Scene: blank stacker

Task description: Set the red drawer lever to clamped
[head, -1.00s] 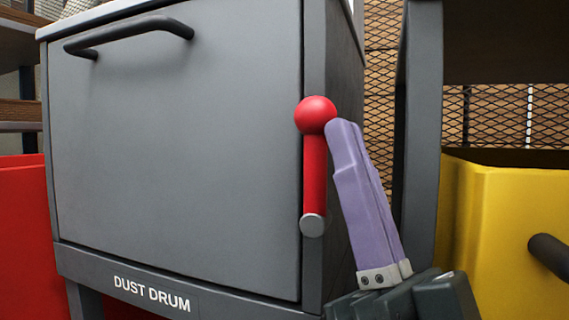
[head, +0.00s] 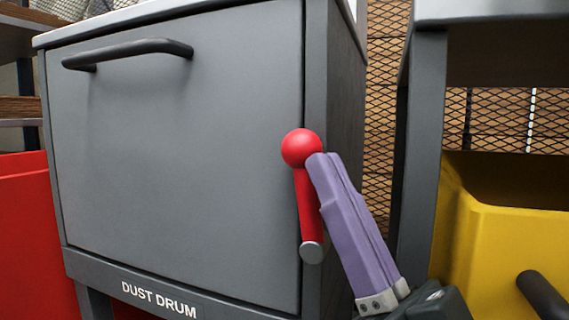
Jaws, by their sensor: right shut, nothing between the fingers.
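The red lever (head: 307,200) is on the right front edge of the grey drawer cabinet labelled DUST DRUM (head: 180,160). Its round red ball knob (head: 301,148) is at the top, and its grey pivot (head: 312,252) is at the bottom. The lever leans slightly to the left of upright. My right gripper (head: 318,163) comes up from the lower right with its purple fingers shut and empty. The fingertips are against or very close to the right side of the ball; exact contact is hard to tell. My left gripper is not in view.
A black bar handle (head: 128,52) is at the top of the drawer front. A red bin (head: 30,240) stands at the left. A grey post (head: 418,150) and a yellow bin (head: 490,250) with a black handle stand at the right. Wire mesh is behind.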

